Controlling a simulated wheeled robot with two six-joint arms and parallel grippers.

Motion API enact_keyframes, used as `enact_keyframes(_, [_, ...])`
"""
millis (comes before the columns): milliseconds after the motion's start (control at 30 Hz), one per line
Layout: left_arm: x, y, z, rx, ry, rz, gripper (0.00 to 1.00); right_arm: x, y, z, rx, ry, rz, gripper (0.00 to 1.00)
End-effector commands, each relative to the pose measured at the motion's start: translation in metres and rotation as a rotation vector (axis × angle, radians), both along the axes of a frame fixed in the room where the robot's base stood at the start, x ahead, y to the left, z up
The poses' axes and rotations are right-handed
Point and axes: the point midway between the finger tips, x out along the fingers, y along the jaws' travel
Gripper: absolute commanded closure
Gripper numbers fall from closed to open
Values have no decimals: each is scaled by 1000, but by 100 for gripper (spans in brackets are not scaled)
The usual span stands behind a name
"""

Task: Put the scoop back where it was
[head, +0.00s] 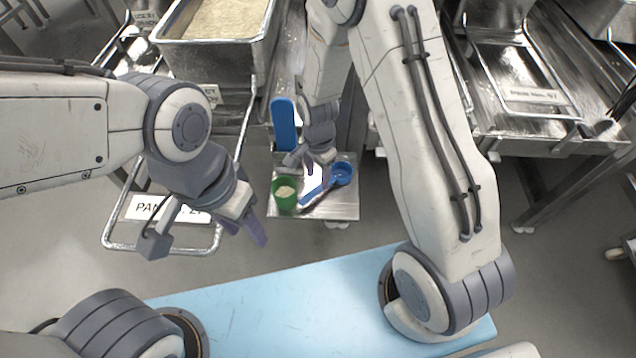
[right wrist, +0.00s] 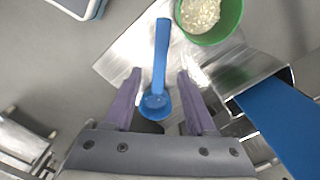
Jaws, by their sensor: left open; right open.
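The blue scoop (head: 343,173) lies on a small metal tray (head: 345,207), its round bowl toward the right and its handle running down-left. In the right wrist view the scoop (right wrist: 161,62) lies between the two purple fingers, with its bowl nearer the palm. My right gripper (head: 318,173) is open over the tray, beside and above the scoop; it also shows in the right wrist view (right wrist: 158,80). A gap shows on each side of the scoop. My left gripper (head: 247,229) is open and empty, left of the tray.
A green cup (head: 285,194) holding rice stands on the tray's left; it also shows in the right wrist view (right wrist: 226,20). A larger blue utensil (head: 284,122) stands in a metal holder behind it. A metal rice pan (head: 262,50) is at the back left.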

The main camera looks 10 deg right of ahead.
Motion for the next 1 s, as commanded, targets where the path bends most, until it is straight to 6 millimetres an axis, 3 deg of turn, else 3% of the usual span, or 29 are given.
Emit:
enact_keyframes(100, [0,0,4,0,0,0,50,1,0,27,1,-4,0,44])
enact_keyframes(367, [0,0,7,0,0,0,50,0,1,56,1,-1,8,44])
enact_keyframes(533, [0,0,7,0,0,0,50,-19,23,94,8,-14,223,44])
enact_keyframes(667, [0,0,7,0,0,0,50,-63,52,144,22,-32,607,44])
enact_keyframes(800, [0,0,7,0,0,0,50,-124,70,189,38,-51,1062,44])
enact_keyframes(1000, [0,0,7,0,0,0,50,-191,71,219,61,-73,1539,44])
